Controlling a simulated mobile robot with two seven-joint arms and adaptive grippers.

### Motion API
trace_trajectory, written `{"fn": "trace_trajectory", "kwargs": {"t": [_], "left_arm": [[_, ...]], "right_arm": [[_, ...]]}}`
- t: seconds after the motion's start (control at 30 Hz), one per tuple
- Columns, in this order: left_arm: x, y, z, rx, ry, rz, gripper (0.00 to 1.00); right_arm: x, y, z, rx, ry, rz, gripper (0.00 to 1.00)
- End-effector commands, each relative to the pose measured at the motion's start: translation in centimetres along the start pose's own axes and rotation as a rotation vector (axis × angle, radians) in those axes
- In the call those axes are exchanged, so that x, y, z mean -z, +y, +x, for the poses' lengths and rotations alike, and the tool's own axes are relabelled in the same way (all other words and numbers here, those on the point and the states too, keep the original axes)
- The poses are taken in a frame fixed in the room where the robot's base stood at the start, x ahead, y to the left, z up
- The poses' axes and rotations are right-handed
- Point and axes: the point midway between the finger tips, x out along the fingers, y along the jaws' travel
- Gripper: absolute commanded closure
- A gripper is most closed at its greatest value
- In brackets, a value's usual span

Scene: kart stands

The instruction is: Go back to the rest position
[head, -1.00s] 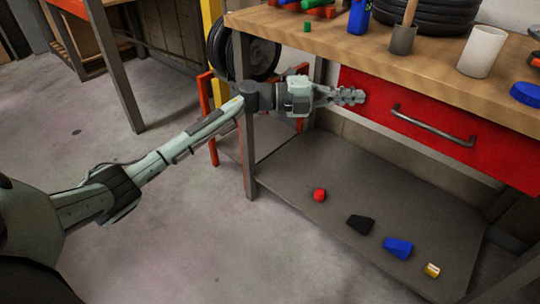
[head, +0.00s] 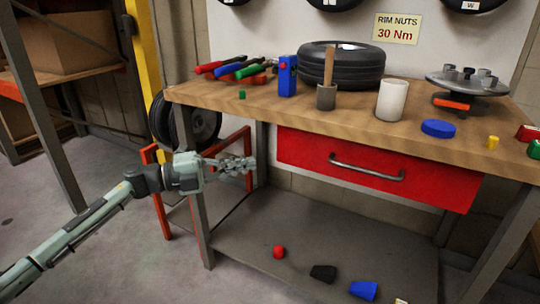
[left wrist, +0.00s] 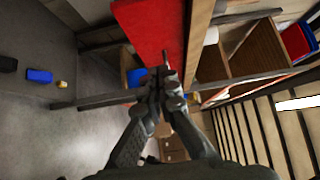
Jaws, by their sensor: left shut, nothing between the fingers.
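My left gripper (head: 240,166) is shut and empty in the head view. It is in front of the workbench, below the tabletop's edge and left of the red drawer (head: 370,172). In the left wrist view the gripper (left wrist: 163,75) points toward the bench, with the red drawer front (left wrist: 150,35) beyond it. The drawer has a grey handle (head: 365,168) and looks closed in the head view. My right gripper shows in neither view.
The bench top (head: 230,100) holds a tyre (head: 342,66), a white cup (head: 391,100), a blue disc (head: 438,128) and tools. The lower shelf (head: 245,228) bears a red piece (head: 279,252), a black block (head: 323,272) and a blue block (head: 363,290). Open floor lies left.

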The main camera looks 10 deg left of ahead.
Motion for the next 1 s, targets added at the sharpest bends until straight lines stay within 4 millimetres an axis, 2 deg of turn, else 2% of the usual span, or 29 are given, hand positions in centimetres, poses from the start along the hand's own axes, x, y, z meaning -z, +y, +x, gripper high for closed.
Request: {"fn": "trace_trajectory", "kwargs": {"t": [0.13,0.2,0.27,0.37,0.47,0.5,0.57,0.6,0.67,0.7,0.83,0.9,1.0], "left_arm": [[-0.6,0.6,1.0,0.103,-0.144,-0.113,1.00],[-1.5,1.6,1.0,0.177,-0.287,-0.225,1.00],[-2.4,3.3,0.2,0.231,-0.439,-0.348,1.00],[-3.1,8.2,-2.6,0.274,-0.717,-0.580,1.00],[-1.9,14.6,-6.6,0.253,-0.985,-0.816,1.00],[-0.9,17.0,-8.2,0.230,-1.076,-0.897,1.00],[1.2,20.5,-10.4,0.186,-1.201,-1.013,1.00],[2.9,22.7,-11.8,0.151,-1.278,-1.088,1.00],[5.8,25.7,-13.8,0.091,-1.386,-1.195,1.00],[7.9,27.5,-15.0,0.047,-1.452,-1.262,1.00],[14.9,31.7,-18.4,-0.106,-1.627,-1.449,1.00],[18.1,33.0,-19.7,-0.178,-1.694,-1.525,1.00],[21.7,34.1,-20.9,-0.260,-1.757,-1.602,1.00]], "right_arm": [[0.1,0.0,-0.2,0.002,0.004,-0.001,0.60],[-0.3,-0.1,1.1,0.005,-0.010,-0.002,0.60],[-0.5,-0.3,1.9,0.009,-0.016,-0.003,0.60],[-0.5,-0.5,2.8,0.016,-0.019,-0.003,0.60],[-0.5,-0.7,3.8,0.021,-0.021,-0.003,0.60],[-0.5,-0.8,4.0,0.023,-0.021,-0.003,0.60],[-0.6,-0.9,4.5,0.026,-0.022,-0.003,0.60],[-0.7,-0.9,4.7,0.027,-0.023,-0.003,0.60],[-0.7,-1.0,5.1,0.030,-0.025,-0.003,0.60],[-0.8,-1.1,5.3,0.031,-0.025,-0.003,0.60],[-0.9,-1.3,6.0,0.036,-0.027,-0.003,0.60],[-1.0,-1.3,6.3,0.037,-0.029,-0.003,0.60],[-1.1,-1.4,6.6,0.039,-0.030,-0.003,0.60]]}}
